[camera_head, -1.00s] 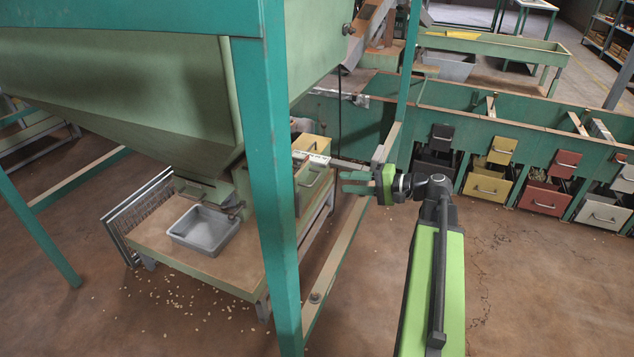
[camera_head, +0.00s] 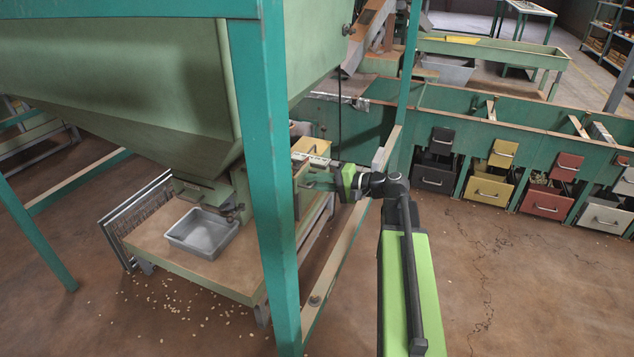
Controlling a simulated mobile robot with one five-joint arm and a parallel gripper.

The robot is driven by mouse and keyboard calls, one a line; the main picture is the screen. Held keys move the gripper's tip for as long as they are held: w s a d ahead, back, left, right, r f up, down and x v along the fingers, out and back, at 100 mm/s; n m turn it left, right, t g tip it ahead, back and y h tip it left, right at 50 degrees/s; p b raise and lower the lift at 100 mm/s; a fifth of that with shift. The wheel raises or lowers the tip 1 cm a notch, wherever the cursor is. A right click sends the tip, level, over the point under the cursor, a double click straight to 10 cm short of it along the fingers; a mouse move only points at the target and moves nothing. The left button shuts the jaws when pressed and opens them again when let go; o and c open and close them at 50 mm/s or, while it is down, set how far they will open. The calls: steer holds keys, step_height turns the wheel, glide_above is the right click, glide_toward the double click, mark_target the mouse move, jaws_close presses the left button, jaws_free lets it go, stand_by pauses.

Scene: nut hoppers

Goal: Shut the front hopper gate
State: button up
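The large green hopper (camera_head: 110,90) fills the upper left, and its chute narrows to a green outlet (camera_head: 205,192) above a grey tray (camera_head: 203,232). A small dark metal fitting (camera_head: 232,210) shows at the outlet's right side, perhaps part of the gate; whether the gate is open or shut is too small to tell. My gripper (camera_head: 308,181) is right of the teal post, pointing left, with its fingers apart and nothing seen between them. It is in front of or beside a green box-like part, and I cannot tell whether they touch. The post hides the space between gripper and outlet.
The teal upright post (camera_head: 268,190) stands between my gripper and the outlet. A low rail (camera_head: 345,235) runs behind my arm. Green bins with coloured drawers (camera_head: 492,188) line the right. Nuts lie scattered on the floor at the left; the right foreground floor is clear.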

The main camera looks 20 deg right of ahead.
mark_target(299, 177)
jaws_close()
stand_by(1.0)
steer(key=shift+r+x, duration=0.2)
steer(key=shift+x, duration=0.7)
steer(key=shift+r+x, duration=0.2)
steer(key=shift+x, duration=0.65)
steer(key=shift+r+x, duration=0.15)
steer(key=shift+x, duration=0.75)
steer(key=shift+a, duration=0.1)
steer(key=shift+o, duration=1.8)
jaws_free()
steer(key=shift+w, duration=0.1)
steer(key=shift+o, duration=0.3)
steer(key=p+v, duration=0.3)
steer(key=v, duration=1.4)
steer(key=shift+s+p, duration=0.2)
steer(key=shift+p, duration=0.15)
